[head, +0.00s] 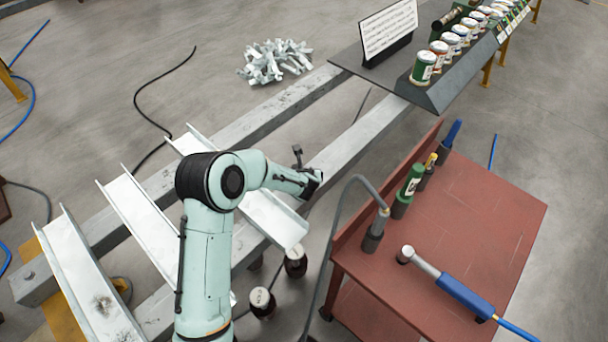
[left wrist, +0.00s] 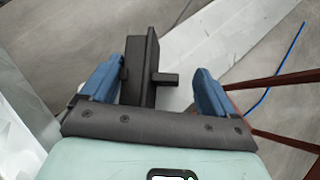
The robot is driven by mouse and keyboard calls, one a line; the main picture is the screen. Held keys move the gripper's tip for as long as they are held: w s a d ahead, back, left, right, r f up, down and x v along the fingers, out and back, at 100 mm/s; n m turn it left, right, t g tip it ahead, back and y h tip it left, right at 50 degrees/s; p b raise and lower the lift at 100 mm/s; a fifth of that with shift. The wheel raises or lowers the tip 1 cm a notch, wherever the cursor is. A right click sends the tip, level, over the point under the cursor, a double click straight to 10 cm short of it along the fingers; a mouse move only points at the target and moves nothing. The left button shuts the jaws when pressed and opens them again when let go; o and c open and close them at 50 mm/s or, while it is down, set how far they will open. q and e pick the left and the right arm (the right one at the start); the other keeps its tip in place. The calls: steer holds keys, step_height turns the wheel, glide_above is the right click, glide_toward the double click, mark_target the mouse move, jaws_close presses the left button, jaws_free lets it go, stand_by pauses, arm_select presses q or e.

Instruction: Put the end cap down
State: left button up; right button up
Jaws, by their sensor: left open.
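A dark flat block with a small peg on its side, which looks like the end cap (left wrist: 139,72), stands between the two blue fingers of my left gripper (left wrist: 158,72) in the left wrist view. The gripper is open. The block is close beside the left finger; whether they touch I cannot tell. A gap separates its peg from the right finger. In the head view my left gripper (head: 315,181) is over the near long rail, left of the red cart; its fingers and the end cap cannot be made out there. My right gripper is not in view.
Pale channel pieces (head: 140,222) lie across two long grey rails (head: 350,140). A red cart (head: 480,215) with a blue-handled tool (head: 465,294) and upright tools stands at right. A shelf of cans (head: 423,68) and a sign (head: 388,28) are at the back.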

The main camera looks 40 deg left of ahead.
arm_select(q)
steer(key=v, duration=1.2)
steer(key=shift+r, duration=0.15)
